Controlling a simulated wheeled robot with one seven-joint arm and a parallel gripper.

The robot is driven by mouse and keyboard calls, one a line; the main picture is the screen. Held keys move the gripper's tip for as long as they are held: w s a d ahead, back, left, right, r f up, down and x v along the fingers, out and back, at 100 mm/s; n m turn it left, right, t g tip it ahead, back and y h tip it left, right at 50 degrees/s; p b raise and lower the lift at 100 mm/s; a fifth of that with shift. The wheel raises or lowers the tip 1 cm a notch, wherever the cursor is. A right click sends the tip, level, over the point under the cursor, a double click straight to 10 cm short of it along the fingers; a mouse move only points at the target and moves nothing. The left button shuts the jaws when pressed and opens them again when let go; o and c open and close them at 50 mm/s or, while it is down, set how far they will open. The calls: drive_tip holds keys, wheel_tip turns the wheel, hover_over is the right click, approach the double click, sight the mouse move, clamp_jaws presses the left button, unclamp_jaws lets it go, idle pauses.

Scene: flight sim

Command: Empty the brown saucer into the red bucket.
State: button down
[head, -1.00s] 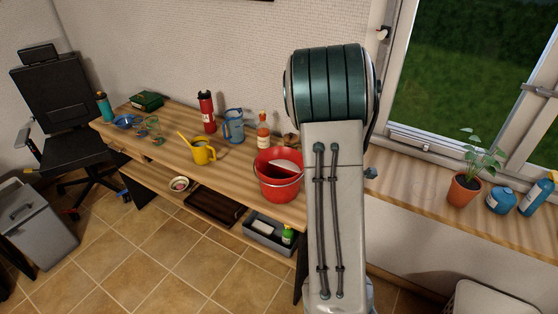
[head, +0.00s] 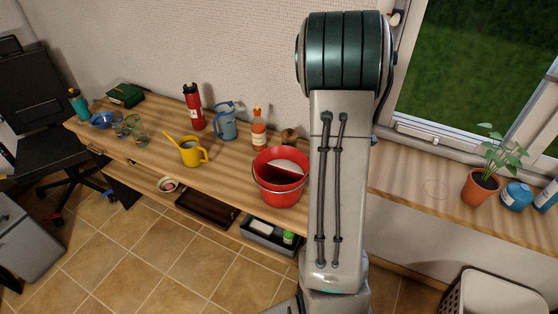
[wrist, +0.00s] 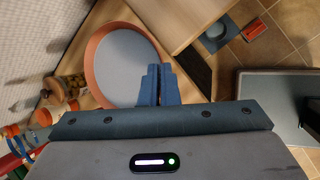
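The red bucket (head: 266,189) stands upright on the desk in the head view, just left of my arm, with a pale patch inside it. In the wrist view, the brown saucer (wrist: 96,47) has an orange-brown rim around a flat grey-blue surface; I cannot tell whether that surface is liquid. My gripper's blue fingers (wrist: 160,74) are close together at the saucer's right rim and appear shut on it. The saucer and gripper are hidden behind my arm in the head view, so their height over the bucket cannot be told.
An orange-labelled bottle (head: 258,133), a small jar (head: 290,137), a blue jug (head: 225,123), a red flask (head: 192,106) and a yellow watering can (head: 190,155) stand near the bucket. A potted plant (head: 480,187) stands on the right sill, left of which is bare.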

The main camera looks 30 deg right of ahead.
drive_tip(key=shift+w+a+r+h+b, duration=0.25)
drive_tip(key=shift+a+r+h+b, duration=0.45)
drive_tip(key=shift+r+b, duration=0.35)
drive_tip(key=shift+w+a+r+h+b, duration=0.15)
drive_tip(key=shift+a+r+h+b, duration=0.15)
drive_tip(key=shift+a+r+b, duration=0.25)
drive_tip(key=shift+w+a+r+n+h+b, duration=0.25)
drive_tip(key=shift+a+h+b, duration=0.15)
drive_tip(key=shift+a+b, duration=0.1)
drive_tip(key=shift+w+a+r+n+h+b, duration=0.15)
drive_tip(key=shift+a+r+h+b, duration=0.1)
drive_tip(key=shift+a+h+b, duration=0.2)
drive_tip(key=shift+w+a+r+g+h+b, duration=0.25)
drive_tip(key=shift+a+h, duration=0.1)
drive_tip(key=shift+a, duration=0.15)
drive_tip(key=shift+w+a+r+g+h+b, duration=0.1)
drive_tip(key=shift+a+r+g+h+b, duration=0.15)
drive_tip(key=shift+a, duration=0.2)
idle(0.5)
